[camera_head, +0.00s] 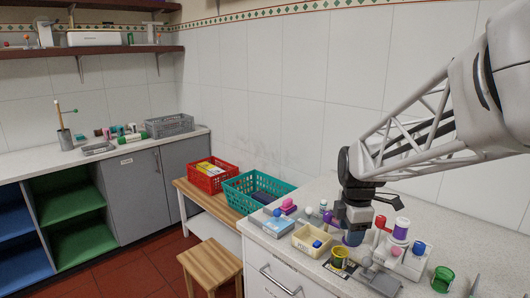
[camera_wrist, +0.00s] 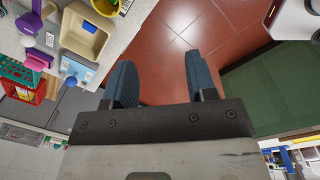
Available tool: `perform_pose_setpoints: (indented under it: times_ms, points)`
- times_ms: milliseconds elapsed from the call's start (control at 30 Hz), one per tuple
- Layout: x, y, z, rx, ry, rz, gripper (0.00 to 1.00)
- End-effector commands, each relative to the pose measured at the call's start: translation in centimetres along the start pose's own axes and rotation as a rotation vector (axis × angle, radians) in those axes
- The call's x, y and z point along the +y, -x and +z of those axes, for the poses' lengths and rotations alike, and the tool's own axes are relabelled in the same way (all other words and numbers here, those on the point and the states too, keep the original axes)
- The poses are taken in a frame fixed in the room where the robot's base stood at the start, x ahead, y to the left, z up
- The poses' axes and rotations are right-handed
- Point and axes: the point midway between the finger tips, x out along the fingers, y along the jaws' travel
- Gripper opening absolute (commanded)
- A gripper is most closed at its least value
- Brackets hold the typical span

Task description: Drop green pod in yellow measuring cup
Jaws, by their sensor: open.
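The yellow measuring cup (camera_head: 339,257) stands on the speckled countertop, left of and below my gripper in the head view. Part of it also shows at the top edge of the wrist view (camera_wrist: 106,6). A green, cup-like object (camera_head: 442,279) stands farther right on the counter; I cannot tell for certain whether it is the green pod. My gripper (camera_head: 354,238) is above the counter, close to the cup. In the wrist view its two blue fingers (camera_wrist: 158,66) are apart, with nothing between them and red floor behind.
A beige tray (camera_head: 312,240) with a blue item lies left of the cup. A light-blue box (camera_head: 289,235) lies beyond it. Purple, red and white items (camera_head: 401,229) crowd the right. Teal (camera_head: 255,190) and red baskets (camera_head: 210,174) stand on a lower bench.

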Motion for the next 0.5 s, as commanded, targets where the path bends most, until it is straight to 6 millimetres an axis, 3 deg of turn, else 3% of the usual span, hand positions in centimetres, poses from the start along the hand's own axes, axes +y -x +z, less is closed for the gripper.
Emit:
perform_pose_setpoints:
  times_ms: [500]
  points:
    - [-10.4,3.5,-2.4,0.016,-0.699,0.071,0.52]
